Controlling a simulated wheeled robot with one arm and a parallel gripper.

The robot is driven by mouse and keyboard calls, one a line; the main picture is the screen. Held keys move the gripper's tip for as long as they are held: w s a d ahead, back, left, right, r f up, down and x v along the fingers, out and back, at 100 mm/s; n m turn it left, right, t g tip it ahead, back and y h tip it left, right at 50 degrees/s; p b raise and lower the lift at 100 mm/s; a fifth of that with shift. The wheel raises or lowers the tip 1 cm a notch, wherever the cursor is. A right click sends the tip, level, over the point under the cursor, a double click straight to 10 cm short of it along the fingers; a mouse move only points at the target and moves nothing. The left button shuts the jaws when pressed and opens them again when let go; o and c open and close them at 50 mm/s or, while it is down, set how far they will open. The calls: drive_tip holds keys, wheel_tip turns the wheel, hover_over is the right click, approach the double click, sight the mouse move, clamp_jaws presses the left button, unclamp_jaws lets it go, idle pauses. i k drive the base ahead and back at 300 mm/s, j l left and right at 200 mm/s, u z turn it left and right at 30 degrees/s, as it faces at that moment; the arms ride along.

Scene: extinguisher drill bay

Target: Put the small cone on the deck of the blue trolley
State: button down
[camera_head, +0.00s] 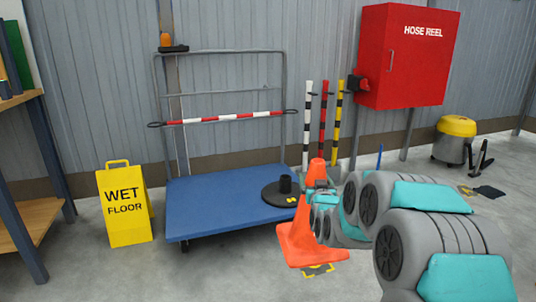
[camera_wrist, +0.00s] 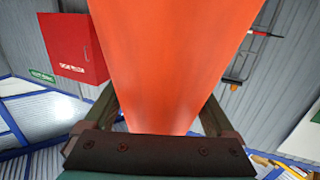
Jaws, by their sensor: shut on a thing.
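The orange cone (camera_head: 297,238) is between the jaws of my gripper (camera_head: 318,188). In the head view its tip shows above the gripper and its lower body and square base below; my wrist hides part of its middle. The base is in front of the trolley's right corner, by a yellow-and-black floor mark (camera_head: 318,270); I cannot tell for sure whether it clears the floor. In the wrist view the cone (camera_wrist: 172,65) fills the middle between the fingers. The blue trolley (camera_head: 215,208) stands left of and behind the cone.
A round black base with a short socket (camera_head: 283,192) takes up the deck's right side; its left and middle are bare. A yellow wet floor sign (camera_head: 125,205) stands left of the trolley. Striped poles (camera_head: 323,125) and a red hose reel cabinet (camera_head: 408,60) are behind, right.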

sight(203, 209)
drive_tip(key=i+l, duration=0.1)
drive_tip(key=i, duration=1.05)
drive_tip(key=i+l+u, duration=0.15)
drive_tip(key=i+u, duration=0.3)
drive_tip(key=i+l+u, duration=0.25)
drive_tip(key=u, duration=0.25)
drive_tip(key=i+l+u, duration=0.55)
drive_tip(key=l+u, duration=0.35)
drive_tip(key=i+l+u, duration=0.15)
drive_tip(key=l+u, duration=0.35)
drive_tip(key=i+l+u, duration=0.15)
drive_tip(key=l, duration=0.3)
drive_tip(key=k, duration=0.05)
